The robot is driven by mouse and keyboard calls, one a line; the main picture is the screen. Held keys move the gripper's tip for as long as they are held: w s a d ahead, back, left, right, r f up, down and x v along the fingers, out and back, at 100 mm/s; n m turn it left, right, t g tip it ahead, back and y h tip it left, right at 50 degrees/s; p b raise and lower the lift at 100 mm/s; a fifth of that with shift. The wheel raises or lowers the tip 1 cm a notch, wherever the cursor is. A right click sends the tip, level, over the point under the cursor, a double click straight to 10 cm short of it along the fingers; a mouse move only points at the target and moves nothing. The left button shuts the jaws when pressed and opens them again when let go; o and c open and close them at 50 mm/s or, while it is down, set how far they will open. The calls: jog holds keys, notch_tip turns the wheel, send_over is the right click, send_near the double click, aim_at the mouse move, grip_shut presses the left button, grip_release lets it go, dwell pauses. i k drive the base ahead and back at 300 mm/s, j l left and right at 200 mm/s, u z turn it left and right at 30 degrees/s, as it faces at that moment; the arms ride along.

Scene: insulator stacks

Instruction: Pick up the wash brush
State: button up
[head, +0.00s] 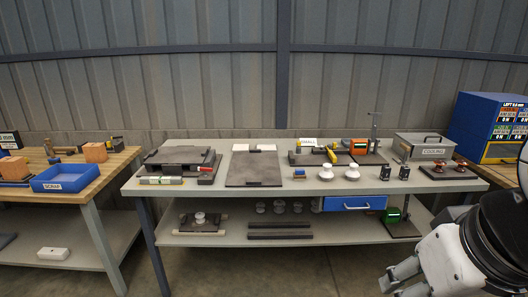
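No brush can be made out with certainty at this size. A small yellow-handled tool (332,154) lies on the grey bench among dark plates, right of the middle, and may be the wash brush. My gripper (398,283) is at the bottom right, in front of the bench and well apart from the tool. Its grey fingers show a gap between them, with nothing seen in it; the lower finger is partly cut off by the picture's edge.
The grey bench (132,188) holds a dark board (254,172), two white insulators (326,173) (352,173) and a grey cooling box (424,146). A blue drawer (352,203) hangs below. A wooden table (118,161) with a blue scrap tray (66,185) stands left.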

aim_at(299, 174)
jog(key=i+z, duration=0.15)
jog(key=i, duration=0.4)
jog(key=i+j+z, duration=0.1)
jog(key=i, duration=0.4)
jog(key=i+j+z, duration=0.15)
jog(key=i, duration=0.4)
jog(key=i+j+z, duration=0.15)
jog(key=i+j, duration=0.15)
jog(key=i, duration=0.2)
